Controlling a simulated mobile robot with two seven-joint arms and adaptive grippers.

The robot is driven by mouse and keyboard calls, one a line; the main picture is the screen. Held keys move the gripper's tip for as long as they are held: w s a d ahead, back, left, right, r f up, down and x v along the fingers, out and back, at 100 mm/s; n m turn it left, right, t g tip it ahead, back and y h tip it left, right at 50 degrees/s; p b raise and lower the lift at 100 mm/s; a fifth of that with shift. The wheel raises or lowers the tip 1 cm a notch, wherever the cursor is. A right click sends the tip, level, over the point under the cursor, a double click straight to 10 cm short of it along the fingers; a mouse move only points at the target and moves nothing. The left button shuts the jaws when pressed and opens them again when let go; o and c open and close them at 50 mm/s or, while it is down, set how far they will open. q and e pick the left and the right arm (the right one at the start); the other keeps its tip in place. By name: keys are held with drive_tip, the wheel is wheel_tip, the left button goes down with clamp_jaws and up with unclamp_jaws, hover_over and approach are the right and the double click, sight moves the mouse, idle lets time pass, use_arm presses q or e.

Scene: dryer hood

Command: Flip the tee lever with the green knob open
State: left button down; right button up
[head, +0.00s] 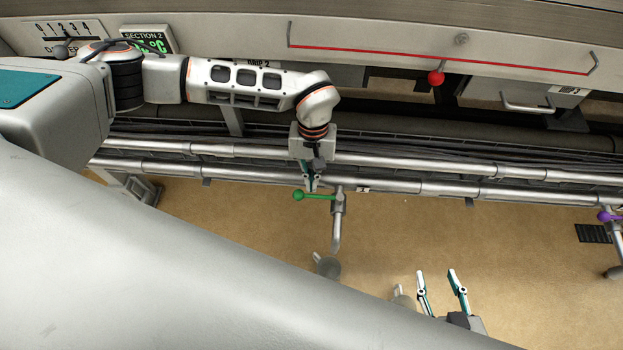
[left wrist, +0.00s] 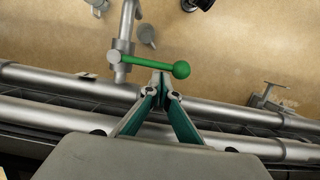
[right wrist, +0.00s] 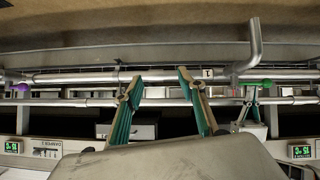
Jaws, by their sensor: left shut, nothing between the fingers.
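The tee lever with the green knob (head: 299,195) sticks out to the left of its tee valve (head: 338,201) on the lower pipe in the head view. In the left wrist view the green lever (left wrist: 150,63) runs from the valve (left wrist: 119,58) at left to the knob at right. My left gripper (head: 311,188) is shut and empty, its tips right at the lever between valve and knob; I cannot tell whether they touch it. My right gripper (head: 436,274) is open and empty over the floor, apart from the lever. The green lever also shows in the right wrist view (right wrist: 262,83).
Long grey pipes (head: 440,187) run across the scene below the machine hood. A purple-knobbed lever (head: 605,216) is at far right. A red ball handle (head: 436,77) hangs from the hood. A grey cup-like drain (head: 327,266) stands below the valve's spout.

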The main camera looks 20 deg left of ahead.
use_arm(q)
drive_tip(key=shift+s+r+n, duration=0.1)
drive_tip(key=shift+n, duration=0.2)
drive_tip(key=shift+s+p, duration=0.15)
drive_tip(key=shift+p, duration=0.25)
drive_tip(key=shift+s+n+p, duration=0.4)
drive_tip(key=shift+n+p, duration=0.05)
drive_tip(key=shift+n, duration=0.25)
